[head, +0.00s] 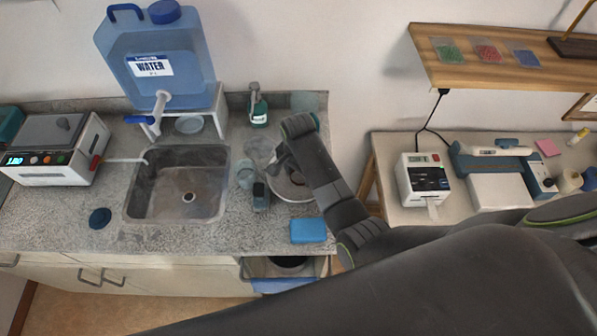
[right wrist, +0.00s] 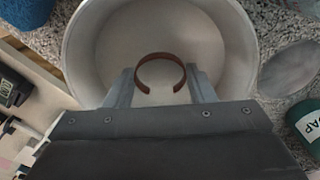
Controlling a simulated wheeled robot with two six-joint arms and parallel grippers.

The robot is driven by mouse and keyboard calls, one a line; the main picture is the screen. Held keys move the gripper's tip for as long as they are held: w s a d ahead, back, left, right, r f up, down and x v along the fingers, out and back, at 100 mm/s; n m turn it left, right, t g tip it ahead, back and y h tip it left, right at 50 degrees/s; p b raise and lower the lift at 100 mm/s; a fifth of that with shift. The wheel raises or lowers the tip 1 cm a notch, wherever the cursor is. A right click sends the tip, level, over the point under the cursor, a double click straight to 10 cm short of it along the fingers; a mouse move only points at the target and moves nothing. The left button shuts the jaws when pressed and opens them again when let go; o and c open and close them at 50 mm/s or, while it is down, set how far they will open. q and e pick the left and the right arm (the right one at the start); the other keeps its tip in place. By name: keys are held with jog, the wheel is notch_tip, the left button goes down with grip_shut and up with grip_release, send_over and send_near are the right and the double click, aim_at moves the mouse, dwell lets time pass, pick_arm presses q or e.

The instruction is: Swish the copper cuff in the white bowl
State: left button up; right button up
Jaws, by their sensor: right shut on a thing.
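The copper cuff (right wrist: 160,60) is a thin open ring between the fingers of my right gripper (right wrist: 160,88) in the right wrist view. The gripper is shut on it. The white bowl (right wrist: 75,62) lies around and below the cuff in that view; how deep the cuff is in it I cannot tell. In the head view, my right gripper (head: 282,160) reaches over the white bowl (head: 290,198) on the counter, and my arm hides much of the bowl. My left gripper is not in view.
The sink (head: 160,190) lies left of the bowl. A glass (head: 245,175) and a dark upright item (head: 261,196) stand close to the bowl's left. A blue sponge (head: 308,230) lies in front. A soap bottle (head: 258,108) stands behind. A label printer (head: 424,180) is on the right table.

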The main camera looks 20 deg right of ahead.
jog(key=shift+r, duration=0.65)
jog(key=shift+f, duration=0.7)
notch_tip(320, 180, up, 8)
jog(key=shift+r, duration=0.15)
dwell(0.7)
dwell(1.7)
dwell(0.5)
